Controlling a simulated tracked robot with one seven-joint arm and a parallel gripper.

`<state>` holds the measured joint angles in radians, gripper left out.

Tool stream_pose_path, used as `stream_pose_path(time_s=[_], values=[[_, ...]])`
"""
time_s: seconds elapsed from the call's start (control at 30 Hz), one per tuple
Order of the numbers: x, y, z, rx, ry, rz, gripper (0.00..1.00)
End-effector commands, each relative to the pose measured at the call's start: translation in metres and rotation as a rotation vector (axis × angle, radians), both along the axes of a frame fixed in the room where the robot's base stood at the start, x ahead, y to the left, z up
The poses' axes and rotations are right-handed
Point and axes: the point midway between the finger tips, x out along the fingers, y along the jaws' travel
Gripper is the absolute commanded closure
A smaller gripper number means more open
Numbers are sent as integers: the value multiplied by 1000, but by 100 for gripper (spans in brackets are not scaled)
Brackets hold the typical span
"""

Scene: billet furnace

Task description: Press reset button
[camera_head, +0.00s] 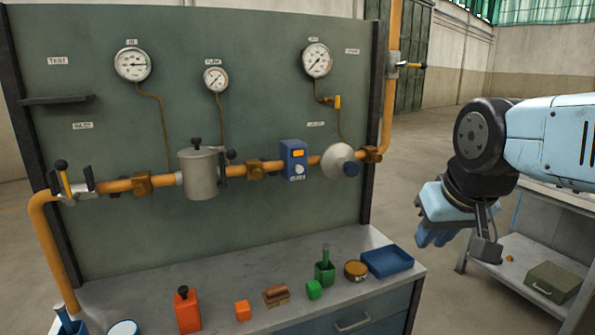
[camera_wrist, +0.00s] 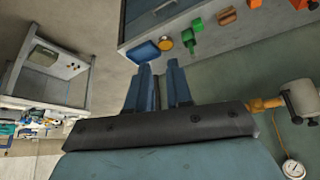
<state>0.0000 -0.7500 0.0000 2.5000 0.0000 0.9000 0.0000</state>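A blue box (camera_head: 293,160) with an orange display and a small pale round knob or button (camera_head: 299,169) is mounted on the pipe along the green panel. A small label on its lower front is too small to read, so I cannot tell whether this is the reset button. My gripper (camera_head: 432,238) hangs to the right of the panel, well apart from the box and touching nothing. In the wrist view my gripper's two blue fingers (camera_wrist: 159,66) stand side by side with a narrow gap and nothing between them. The blue box is not clearly visible there.
Orange pipe (camera_head: 115,186), a grey canister (camera_head: 199,173), a grey disc (camera_head: 340,161) and gauges (camera_head: 317,60) crowd the panel. The bench below holds a blue tray (camera_head: 387,262), an orange bottle (camera_head: 187,311) and small blocks. A side table (camera_head: 530,265) stands right.

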Motion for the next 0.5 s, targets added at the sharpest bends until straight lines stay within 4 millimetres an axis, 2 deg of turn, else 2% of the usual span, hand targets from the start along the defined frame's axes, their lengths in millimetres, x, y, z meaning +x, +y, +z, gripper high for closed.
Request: stream_pose_path(time_s=[0.03,0.2,0.5], values=[[0,0,0,0,0,0,85],[0,0,0,0,0,0,100],[0,0,0,0,0,0,100]])
